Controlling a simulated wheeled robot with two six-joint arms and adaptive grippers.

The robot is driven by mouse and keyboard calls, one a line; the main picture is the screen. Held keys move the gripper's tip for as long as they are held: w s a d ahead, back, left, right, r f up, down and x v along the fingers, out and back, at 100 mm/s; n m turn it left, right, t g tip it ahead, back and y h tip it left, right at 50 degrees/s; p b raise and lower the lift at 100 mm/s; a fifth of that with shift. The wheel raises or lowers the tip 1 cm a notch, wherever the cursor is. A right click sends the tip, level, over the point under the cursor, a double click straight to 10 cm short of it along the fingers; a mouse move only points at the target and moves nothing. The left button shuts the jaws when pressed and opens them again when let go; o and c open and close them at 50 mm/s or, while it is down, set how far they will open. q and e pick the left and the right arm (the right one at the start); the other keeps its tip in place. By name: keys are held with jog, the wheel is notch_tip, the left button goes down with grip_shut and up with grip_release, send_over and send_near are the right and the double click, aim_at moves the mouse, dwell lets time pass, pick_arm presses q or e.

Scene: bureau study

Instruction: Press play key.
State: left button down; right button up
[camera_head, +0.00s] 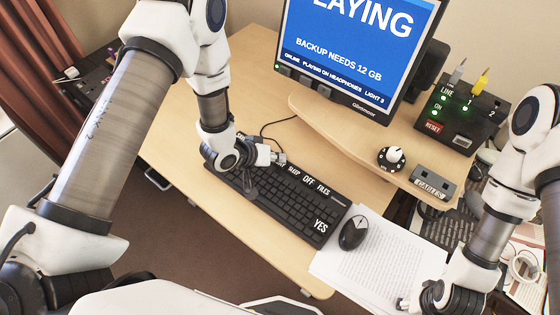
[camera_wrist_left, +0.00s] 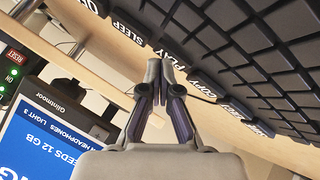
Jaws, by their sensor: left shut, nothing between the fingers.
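The black keyboard (camera_head: 290,200) lies on the wooden desk, with large white labels such as OFF, FILES and YES. In the left wrist view the PLAY key (camera_wrist_left: 166,51) is in the labelled row, between SLEEP (camera_wrist_left: 128,33) and COPY (camera_wrist_left: 202,86). My left gripper (camera_head: 250,188) is shut and empty over the keyboard's left part; the PLAY key is hidden in the head view. In the left wrist view its fingertips (camera_wrist_left: 160,66) appear close to the PLAY key; I cannot tell whether they touch it.
The monitor (camera_head: 355,50) reads "...LAYING", "BACKUP NEEDS 12 GB" and "PLAYING ON HEADPHONES". A mouse (camera_head: 353,232) lies by papers (camera_head: 375,262) right of the keyboard. Bare desk lies left of the keyboard.

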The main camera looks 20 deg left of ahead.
aim_at(278, 164)
dwell(0.4)
pick_arm(q)
jog(key=shift+r+p, duration=0.8)
jog(key=shift+r, duration=0.05)
notch_tip(278, 164, up, 5)
jog(key=p, duration=0.4)
dwell(0.6)
